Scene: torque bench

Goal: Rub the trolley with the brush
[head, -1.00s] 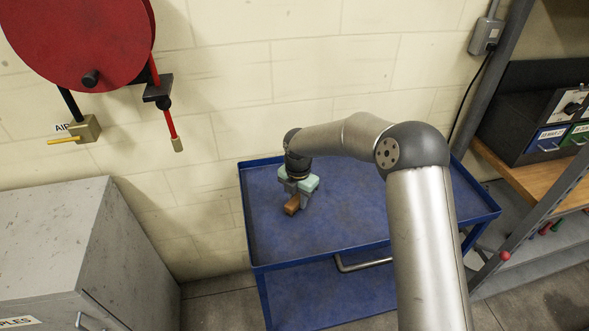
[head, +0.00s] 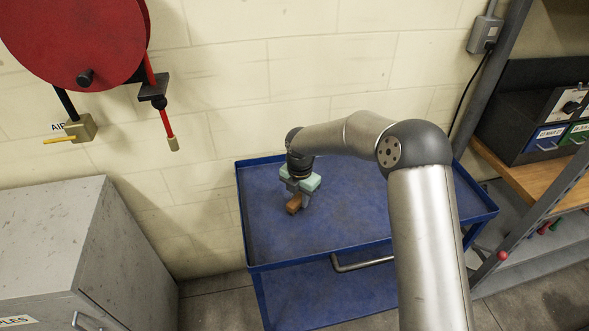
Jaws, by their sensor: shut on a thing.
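The blue trolley (head: 345,247) stands against the wall, with a raised rim around its top tray and a lower shelf. My gripper (head: 300,199) points down over the left part of the top tray and is shut on the brush (head: 293,205). Only a brown, wood-like end of the brush shows; the rest is hidden by the gripper. The brush is at or close to the tray surface; I cannot tell whether it touches. My arm hides the trolley's right middle part.
A grey cabinet (head: 95,245) stands at the left. A red hose reel (head: 75,40) and an air fitting (head: 82,127) are on the wall above. A shelf rack with a wooden top (head: 510,175) and dark drawer box (head: 515,110) stands at the right. The visible top tray is otherwise bare.

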